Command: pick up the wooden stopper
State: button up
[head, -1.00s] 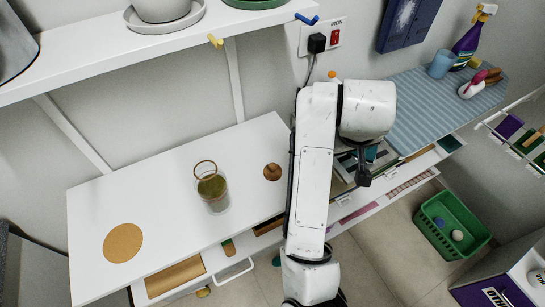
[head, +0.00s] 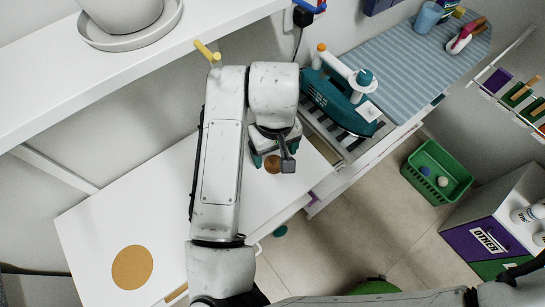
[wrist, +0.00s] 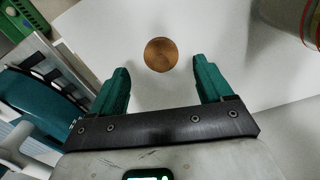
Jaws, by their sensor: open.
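The wooden stopper (wrist: 160,55) is a round brown piece seen from above on the white counter (head: 90,215). In the wrist view it lies just beyond my fingertips, centred between them and apart from both. My gripper (wrist: 162,72) is open and empty, with two teal fingers. In the head view my gripper (head: 265,158) is over the right part of the counter, and the stopper (head: 272,165) shows partly beside it. The glass vessel (wrist: 290,20) shows at the upper right of the wrist view. My arm hides it in the head view.
A teal iron (head: 335,100) stands right of my gripper, close to the wrist. A shelf (head: 150,85) with a yellow peg (head: 207,51) runs above the counter. A cork disc (head: 132,267) lies at the counter's left. A green basket (head: 437,172) is on the floor.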

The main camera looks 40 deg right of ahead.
aim_at(275, 160)
notch_tip(275, 160, down, 4)
jog(key=shift+s+a+f+p, duration=0.1)
jog(key=shift+s+a+p, duration=0.05)
jog(key=shift+p, duration=0.15)
jog(key=shift+c, duration=0.2)
jog(key=c, duration=1)
